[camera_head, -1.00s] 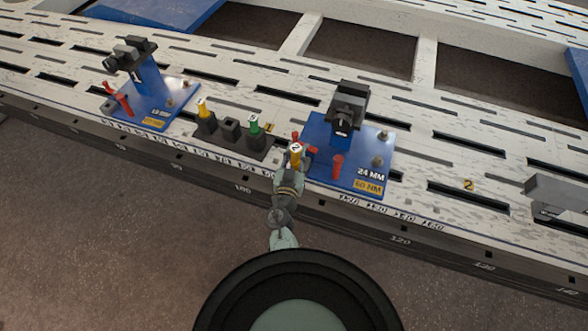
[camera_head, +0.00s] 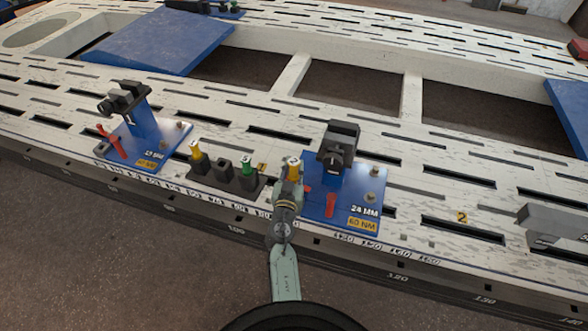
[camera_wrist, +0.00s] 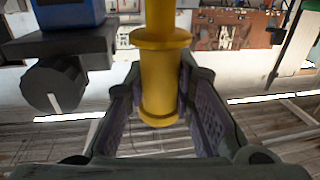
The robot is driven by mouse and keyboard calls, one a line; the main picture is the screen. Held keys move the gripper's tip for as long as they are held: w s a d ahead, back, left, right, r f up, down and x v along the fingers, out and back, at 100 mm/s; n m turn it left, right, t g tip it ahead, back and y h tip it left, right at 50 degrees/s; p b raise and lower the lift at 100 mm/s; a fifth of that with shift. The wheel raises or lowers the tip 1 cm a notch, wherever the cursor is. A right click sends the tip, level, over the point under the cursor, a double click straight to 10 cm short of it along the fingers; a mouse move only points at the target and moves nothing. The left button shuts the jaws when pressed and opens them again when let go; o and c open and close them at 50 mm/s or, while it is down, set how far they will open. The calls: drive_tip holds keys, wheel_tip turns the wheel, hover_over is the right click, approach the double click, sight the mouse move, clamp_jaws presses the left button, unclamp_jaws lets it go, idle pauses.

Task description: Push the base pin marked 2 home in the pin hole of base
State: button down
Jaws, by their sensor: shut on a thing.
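My gripper (camera_head: 289,184) is shut on a yellow pin (camera_head: 293,166) with a pale marked top; the mark is too small to read surely. In the wrist view the yellow pin (camera_wrist: 160,80) stands upright between the two fingers, with a collar above them. Its lower end is hidden in the head view. The gripper is at the left edge of the nearer blue base (camera_head: 350,222), labelled 24 MM and 60 NM, which carries a black clamp head (camera_head: 338,145) and a red pin (camera_head: 331,204). I cannot make out the pin hole.
A black rack (camera_head: 223,172) left of the gripper holds a yellow pin (camera_head: 195,151) and a green pin (camera_head: 246,166). A second blue base (camera_head: 150,150) with a clamp stands further left. A grey block (camera_head: 553,220) lies at the right. The slotted bench (camera_head: 420,190) has open frame gaps behind.

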sight(294, 179)
drive_tip(key=shift+f+b, duration=2.85)
drive_tip(key=shift+b, duration=0.15)
drive_tip(key=shift+b, duration=0.7)
drive_tip(key=shift+f+b, duration=2.35)
drive_tip(key=shift+b, duration=0.35)
